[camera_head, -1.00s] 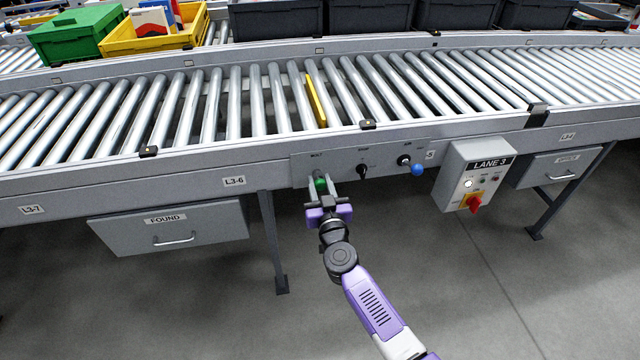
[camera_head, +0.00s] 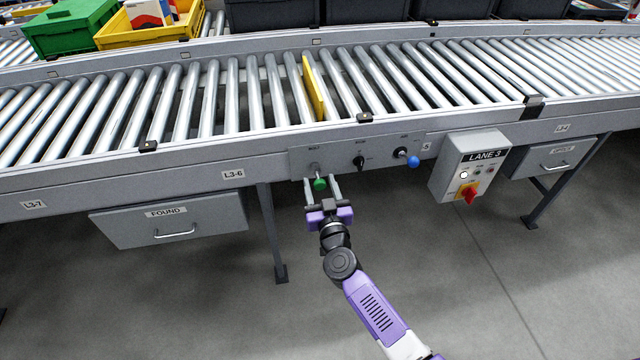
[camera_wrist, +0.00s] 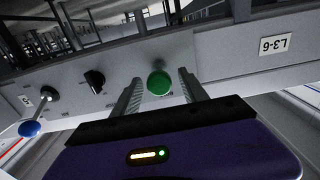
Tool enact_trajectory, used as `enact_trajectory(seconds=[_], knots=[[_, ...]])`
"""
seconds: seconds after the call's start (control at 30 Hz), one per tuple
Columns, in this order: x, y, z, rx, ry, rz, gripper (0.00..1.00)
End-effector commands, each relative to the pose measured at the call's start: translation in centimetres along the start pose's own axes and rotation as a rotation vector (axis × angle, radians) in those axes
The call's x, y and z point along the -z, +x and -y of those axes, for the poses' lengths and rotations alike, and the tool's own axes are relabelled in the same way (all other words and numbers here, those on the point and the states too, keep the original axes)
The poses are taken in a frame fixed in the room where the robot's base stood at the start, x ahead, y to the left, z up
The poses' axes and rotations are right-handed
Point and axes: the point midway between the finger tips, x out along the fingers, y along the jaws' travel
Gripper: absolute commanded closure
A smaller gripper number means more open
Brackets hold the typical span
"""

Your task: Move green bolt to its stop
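The green bolt (camera_head: 320,184) is a round green knob on the grey front panel (camera_head: 340,165) of the conveyor, at the panel's left end. It also shows in the wrist view (camera_wrist: 159,83). My gripper (camera_head: 321,188) is in front of the panel, with its fingers open on either side of the knob. In the wrist view my gripper (camera_wrist: 160,90) shows a gap between each finger and the knob. The knob stands out from the panel; its shaft is mostly hidden behind it in the wrist view.
A black knob (camera_head: 358,162) and a blue-ended lever (camera_head: 412,160) sit to the right on the panel. A LANE 3 control box (camera_head: 468,170) juts out farther right. A FOUND drawer (camera_head: 168,224) hangs at left. A yellow plate (camera_head: 313,88) stands among the rollers.

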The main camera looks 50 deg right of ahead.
Motion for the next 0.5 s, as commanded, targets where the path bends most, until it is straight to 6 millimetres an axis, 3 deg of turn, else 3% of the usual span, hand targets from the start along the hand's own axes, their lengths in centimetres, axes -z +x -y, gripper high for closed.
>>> enact_trajectory(seconds=[0.27,0.5], knots=[[0.0,-0.3,0.0,0.0,0.0,0.001,0.49],[0.0,-3.8,0.0,0.002,-0.002,0.003,0.49]])
